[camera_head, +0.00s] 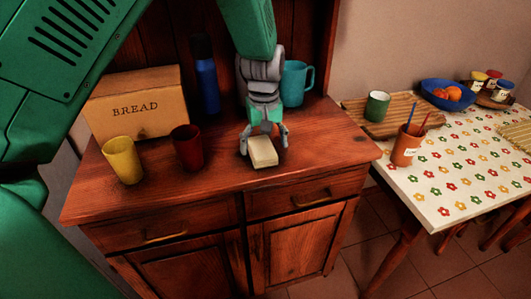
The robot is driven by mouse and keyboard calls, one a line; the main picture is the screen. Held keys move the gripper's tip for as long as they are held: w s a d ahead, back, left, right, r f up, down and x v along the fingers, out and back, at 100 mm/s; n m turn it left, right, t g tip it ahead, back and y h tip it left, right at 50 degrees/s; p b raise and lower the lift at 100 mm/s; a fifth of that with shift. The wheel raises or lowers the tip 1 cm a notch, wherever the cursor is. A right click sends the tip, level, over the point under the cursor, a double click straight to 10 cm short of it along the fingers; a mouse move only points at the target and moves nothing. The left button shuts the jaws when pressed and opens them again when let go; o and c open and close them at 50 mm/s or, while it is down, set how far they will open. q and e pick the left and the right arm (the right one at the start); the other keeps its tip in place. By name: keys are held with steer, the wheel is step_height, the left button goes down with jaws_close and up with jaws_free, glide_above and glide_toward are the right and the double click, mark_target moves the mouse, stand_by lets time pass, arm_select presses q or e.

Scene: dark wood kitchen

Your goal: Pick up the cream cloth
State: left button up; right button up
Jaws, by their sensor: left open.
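The cream cloth (262,152) is a small folded block lying on the wooden cabinet top, near its front edge. My left gripper (264,142) points down over it, with its two fingers spread. One finger is left of the cloth and the other is right of it. The fingertips are close to the cloth; I cannot tell whether they touch it. My right gripper is not in view.
On the cabinet top (325,150) stand a yellow cup (122,160), a dark red cup (187,148), a bread box (135,105), a blue bottle (206,85) and a teal mug (295,84). The top's right part is clear. A flowered table (450,180) stands at right.

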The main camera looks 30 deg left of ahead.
mark_target(260, 145)
arm_select(q)
steer(key=shift+a+f, duration=0.35)
steer(key=shift+f, duration=0.5)
steer(key=shift+a+f, duration=0.25)
steer(key=shift+a, duration=0.25)
steer(key=shift+d+r, duration=0.1)
steer(key=shift+d, duration=0.1)
steer(key=c, duration=0.7)
steer(key=shift+d, duration=0.25)
steer(key=c, duration=0.4)
steer(key=shift+o, duration=0.2)
steer(key=shift+d+r, duration=0.2)
steer(key=shift+d, duration=0.2)
steer(key=shift+a+r, duration=0.1)
steer(key=shift+a, duration=0.05)
steer(key=r, duration=0.2)
steer(key=a+r+p, duration=0.1)
steer(key=r, duration=0.2)
steer(key=shift+a+r, duration=0.1)
steer(key=shift+r, duration=0.2)
steer(key=r, duration=0.2)
steer(key=d+r, duration=0.1)
steer(key=shift+r+p, duration=0.3)
steer(key=shift+r, duration=0.05)
steer(key=shift+d+r, duration=0.15)
steer(key=shift+r, duration=0.1)
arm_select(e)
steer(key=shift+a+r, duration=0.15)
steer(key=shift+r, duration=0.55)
